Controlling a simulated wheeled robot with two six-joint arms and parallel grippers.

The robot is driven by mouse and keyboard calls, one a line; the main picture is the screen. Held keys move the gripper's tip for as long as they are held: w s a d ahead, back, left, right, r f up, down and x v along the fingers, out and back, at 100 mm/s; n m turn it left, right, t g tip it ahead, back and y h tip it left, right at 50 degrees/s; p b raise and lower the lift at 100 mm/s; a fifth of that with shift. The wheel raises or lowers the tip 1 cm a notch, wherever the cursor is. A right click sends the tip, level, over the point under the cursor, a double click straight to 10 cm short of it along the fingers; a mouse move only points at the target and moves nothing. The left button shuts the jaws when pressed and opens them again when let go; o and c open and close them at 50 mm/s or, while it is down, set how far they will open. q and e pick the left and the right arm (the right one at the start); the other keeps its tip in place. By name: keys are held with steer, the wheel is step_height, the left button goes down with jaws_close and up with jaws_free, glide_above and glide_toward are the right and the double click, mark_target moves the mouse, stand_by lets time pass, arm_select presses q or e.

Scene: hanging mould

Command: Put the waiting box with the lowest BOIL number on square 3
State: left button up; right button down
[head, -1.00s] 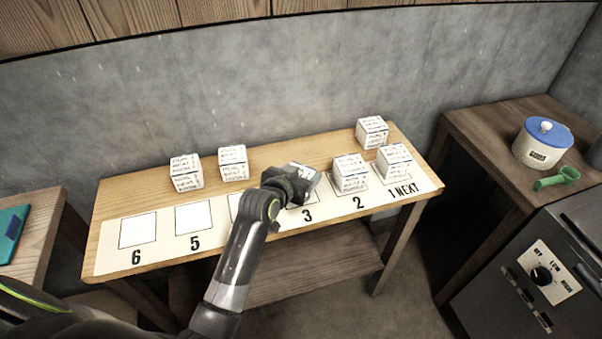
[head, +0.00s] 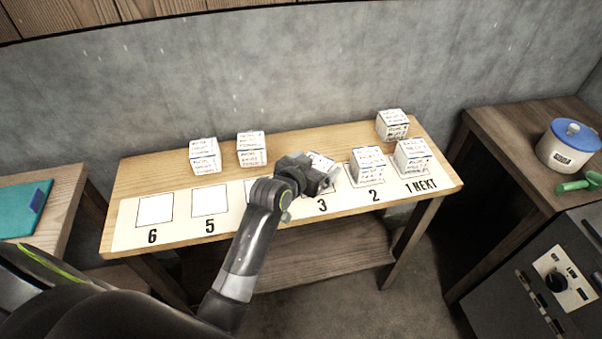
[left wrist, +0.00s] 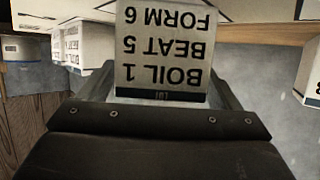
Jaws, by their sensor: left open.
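A white box (head: 322,160) with printed lines is at square 3, partly hidden behind my left gripper (head: 325,177). In the left wrist view this box (left wrist: 160,55) reads BOIL 1, BEAT 5, FORM 6, upside down. It is between the fingers of my left gripper, which is open. Two white boxes stand at the back left of the table, one (head: 205,157) and another (head: 252,149). Another box (head: 392,125) stands at the back right. One box (head: 367,164) is on square 2 and one (head: 412,157) on square 1. Their print is too small to read. My right gripper is not in view.
The wooden table (head: 150,178) has a white strip of numbered squares along its front. Squares 6 (head: 155,210) and 5 (head: 209,201) are empty; my arm partly covers square 4. A blue-lidded pot (head: 566,147) and green scoop stand on the right counter.

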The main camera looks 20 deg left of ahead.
arm_select(q)
steer(key=v, duration=1)
steer(key=shift+s, duration=0.15)
